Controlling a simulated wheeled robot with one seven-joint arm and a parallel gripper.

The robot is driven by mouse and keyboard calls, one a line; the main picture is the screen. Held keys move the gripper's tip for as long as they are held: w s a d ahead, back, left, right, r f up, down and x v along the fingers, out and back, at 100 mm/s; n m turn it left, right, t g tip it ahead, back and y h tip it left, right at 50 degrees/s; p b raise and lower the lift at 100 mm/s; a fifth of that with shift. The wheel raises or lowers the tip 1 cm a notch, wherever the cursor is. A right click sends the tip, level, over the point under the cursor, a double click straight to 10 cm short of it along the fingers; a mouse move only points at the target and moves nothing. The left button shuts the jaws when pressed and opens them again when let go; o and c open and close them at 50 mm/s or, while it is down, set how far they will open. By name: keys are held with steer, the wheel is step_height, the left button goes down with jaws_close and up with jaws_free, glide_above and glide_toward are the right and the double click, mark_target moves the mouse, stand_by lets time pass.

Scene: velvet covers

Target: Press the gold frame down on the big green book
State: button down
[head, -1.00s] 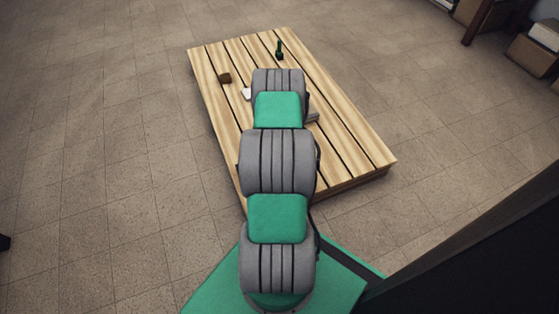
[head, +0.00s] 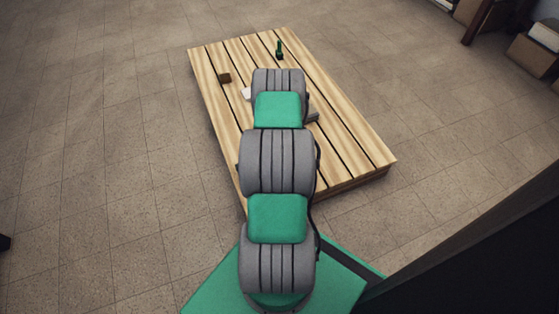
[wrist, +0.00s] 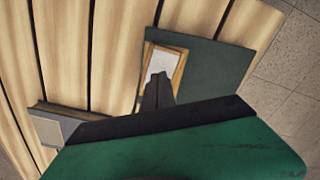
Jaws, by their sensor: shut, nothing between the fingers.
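In the wrist view the big green book (wrist: 222,68) lies flat on the wooden table. The gold frame (wrist: 178,69), with a pale inside, lies at the book's left part. My gripper (wrist: 159,78) is shut and empty, and its fingertips overlap the pale middle of the frame in this view. I cannot tell whether the tips touch it. The fingers hide the lower part of the frame.
The plank table (head: 345,130) has bare wood at its right. A dark green bottle-like thing (head: 279,52), a small brown block (head: 224,78) and a white thing (head: 246,93) stand toward its far and left parts. A grey-and-brown flat thing (wrist: 48,131) lies left of my gripper.

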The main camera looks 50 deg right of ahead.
steer(key=shift+f, duration=0.1)
steer(key=shift+f+b, duration=0.8)
steer(key=shift+f, duration=0.1)
steer(key=shift+r, duration=0.1)
steer(key=shift+b, duration=0.6)
stand_by(4.3)
stand_by(0.8)
step_height(320, 180, up, 8)
steer(key=p, duration=0.5)
steer(key=shift+p, duration=0.35)
